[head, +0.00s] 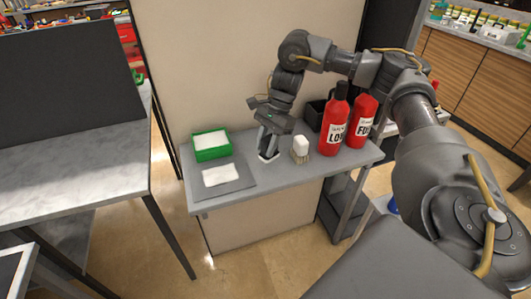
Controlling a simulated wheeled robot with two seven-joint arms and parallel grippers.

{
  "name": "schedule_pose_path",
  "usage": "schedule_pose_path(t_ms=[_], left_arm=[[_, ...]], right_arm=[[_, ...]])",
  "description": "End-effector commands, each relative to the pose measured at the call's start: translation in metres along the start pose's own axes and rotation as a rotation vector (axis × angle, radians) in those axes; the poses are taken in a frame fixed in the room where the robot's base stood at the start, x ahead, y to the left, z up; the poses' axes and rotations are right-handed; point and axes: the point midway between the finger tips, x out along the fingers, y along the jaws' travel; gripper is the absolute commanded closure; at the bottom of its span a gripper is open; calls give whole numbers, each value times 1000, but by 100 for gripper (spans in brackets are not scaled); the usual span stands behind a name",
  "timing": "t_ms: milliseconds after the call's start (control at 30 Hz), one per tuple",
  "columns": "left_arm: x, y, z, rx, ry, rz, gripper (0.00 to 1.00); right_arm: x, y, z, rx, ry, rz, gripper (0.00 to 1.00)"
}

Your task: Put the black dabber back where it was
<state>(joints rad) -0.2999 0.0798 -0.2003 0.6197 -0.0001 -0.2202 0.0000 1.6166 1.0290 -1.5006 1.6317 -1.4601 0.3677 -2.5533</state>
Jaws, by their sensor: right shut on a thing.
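My right gripper (268,148) points down over the small grey table, just above or at a small white base (268,157). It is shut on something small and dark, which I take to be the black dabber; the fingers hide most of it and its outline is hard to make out. I cannot tell whether it touches the white base. My left gripper is not in view.
A green box with white contents (212,155) and a white cloth on a grey mat (236,186) lie left of the gripper. A white-topped brush (301,147), two red bottles (334,125) and a black bin (315,115) stand right. The table's front strip (290,178) is clear.

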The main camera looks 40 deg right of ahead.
Motion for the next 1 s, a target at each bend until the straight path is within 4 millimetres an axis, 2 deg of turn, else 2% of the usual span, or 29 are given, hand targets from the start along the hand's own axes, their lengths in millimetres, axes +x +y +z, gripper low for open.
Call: schedule_pose_path(t_ms=[233,367,733,767,800,900,1000], left_arm=[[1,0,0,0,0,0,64],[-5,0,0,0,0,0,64],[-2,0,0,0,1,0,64],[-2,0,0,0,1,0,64],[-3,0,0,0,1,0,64],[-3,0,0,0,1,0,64],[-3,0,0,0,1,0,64]], right_arm=[[22,-4,-10,2,-2,3,88],[31,-4,-15,2,0,1,88],[36,-4,-17,2,0,0,88],[36,-4,-17,2,0,0,68],[35,-4,-16,1,0,0,63],[35,-4,-16,1,0,0,50],[35,-4,-16,1,0,0,48]])
